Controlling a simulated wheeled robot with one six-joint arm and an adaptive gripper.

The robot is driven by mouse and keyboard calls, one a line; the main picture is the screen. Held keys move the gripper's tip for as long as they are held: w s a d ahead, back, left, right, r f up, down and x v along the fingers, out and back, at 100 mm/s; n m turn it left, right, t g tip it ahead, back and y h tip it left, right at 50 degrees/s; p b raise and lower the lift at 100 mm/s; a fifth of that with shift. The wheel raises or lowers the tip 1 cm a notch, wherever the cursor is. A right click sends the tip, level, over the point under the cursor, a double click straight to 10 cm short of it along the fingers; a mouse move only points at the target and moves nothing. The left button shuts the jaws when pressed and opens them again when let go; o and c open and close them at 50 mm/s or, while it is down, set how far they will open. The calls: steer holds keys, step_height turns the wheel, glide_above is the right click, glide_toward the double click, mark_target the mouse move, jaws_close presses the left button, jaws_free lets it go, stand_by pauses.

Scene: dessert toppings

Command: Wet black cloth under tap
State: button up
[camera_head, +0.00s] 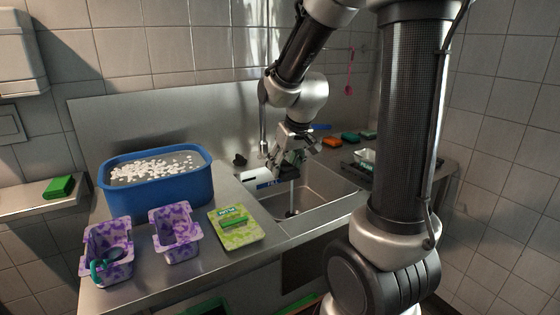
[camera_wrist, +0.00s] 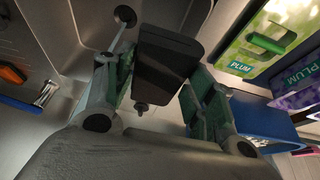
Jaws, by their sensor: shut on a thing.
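My gripper (camera_head: 295,145) is above the sink (camera_head: 325,197), close to the tap pipe (camera_head: 263,130). In the wrist view my gripper (camera_wrist: 158,72) has its green-padded fingers on either side of a dark, flat, block-like thing, which looks like the black cloth (camera_wrist: 168,62). In the head view the dark cloth (camera_head: 291,160) shows only partly under the fingers. A thin pale vertical line, which looks like water (camera_head: 291,195), runs below it towards the drain (camera_head: 292,213).
A blue tub (camera_head: 160,185) with white pieces floating in it stands left of the sink. Two purple cartons (camera_head: 107,266) (camera_head: 177,247) and a green plum package (camera_head: 236,228) are on the counter.

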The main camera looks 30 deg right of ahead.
mark_target(292, 164)
steer(key=w+d+f, duration=0.2)
steer(key=w+d, duration=0.6)
steer(key=d, duration=0.3)
steer(key=shift+w+f, duration=0.15)
steer(key=shift+f, duration=0.25)
stand_by(0.5)
steer(key=shift+s+a, duration=0.8)
steer(key=shift+a, duration=0.25)
steer(key=shift+s+a, duration=0.85)
steer(key=shift+a, duration=0.25)
steer(key=shift+s+a, duration=0.8)
steer(key=shift+a, duration=0.25)
steer(key=shift+a+r, duration=0.1)
steer(key=shift+s+a+r, duration=0.8)
steer(key=shift+a+r, duration=0.15)
steer(key=shift+r, duration=0.05)
steer(key=shift+s+a+r, duration=0.75)
steer(key=shift+a+r, duration=0.2)
